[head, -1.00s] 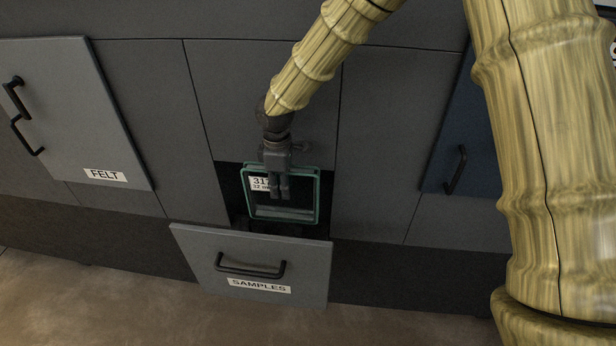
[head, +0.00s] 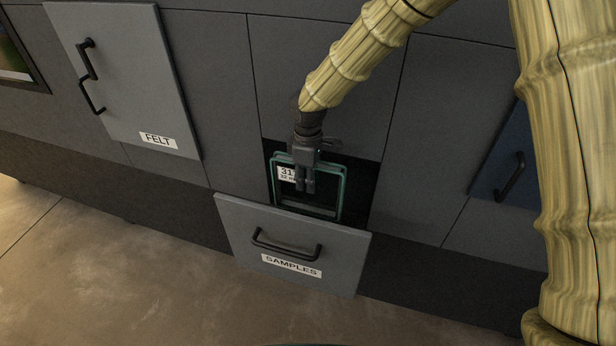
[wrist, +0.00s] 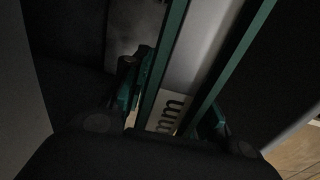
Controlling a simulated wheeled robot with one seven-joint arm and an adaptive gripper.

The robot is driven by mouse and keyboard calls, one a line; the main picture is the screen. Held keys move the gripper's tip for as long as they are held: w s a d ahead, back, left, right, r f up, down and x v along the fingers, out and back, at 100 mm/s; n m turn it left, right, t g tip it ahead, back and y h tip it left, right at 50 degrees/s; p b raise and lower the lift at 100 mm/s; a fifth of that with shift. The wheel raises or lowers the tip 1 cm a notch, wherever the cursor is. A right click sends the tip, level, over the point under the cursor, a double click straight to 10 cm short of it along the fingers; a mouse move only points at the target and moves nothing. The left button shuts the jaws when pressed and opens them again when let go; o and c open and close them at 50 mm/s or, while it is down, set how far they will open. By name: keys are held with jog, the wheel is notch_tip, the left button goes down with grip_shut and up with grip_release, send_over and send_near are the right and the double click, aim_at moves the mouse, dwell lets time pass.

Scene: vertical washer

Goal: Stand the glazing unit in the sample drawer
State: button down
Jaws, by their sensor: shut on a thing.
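The glazing unit (head: 341,187) is a green-edged, window-like square with a white label, seen upright in the head view at the open sample drawer. My gripper (head: 304,188) is shut on it from above. In the wrist view its green edges (wrist: 161,75) run between my fingers, with a label ending in "mm". The sample drawer (head: 292,244) has a grey front with a black handle and a "SAMPLES" label. The unit's lower edge is close behind the top of the drawer front; I cannot tell whether it touches the drawer floor.
A grey panel marked "FELT" (head: 126,75) with black handles stands out on the left. A dark blue panel (head: 497,165) with a handle is at the right. The floor (head: 120,260) in front is clear.

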aim_at(308, 213)
jog(key=shift+w+f+b, duration=0.1)
jog(key=shift+f+b, duration=2.95)
jog(key=shift+f, duration=4.15)
jog(key=c, duration=1.1)
grip_release()
jog(key=shift+o, duration=0.2)
jog(key=shift+f, duration=0.15)
notch_tip(308, 213, up, 12)
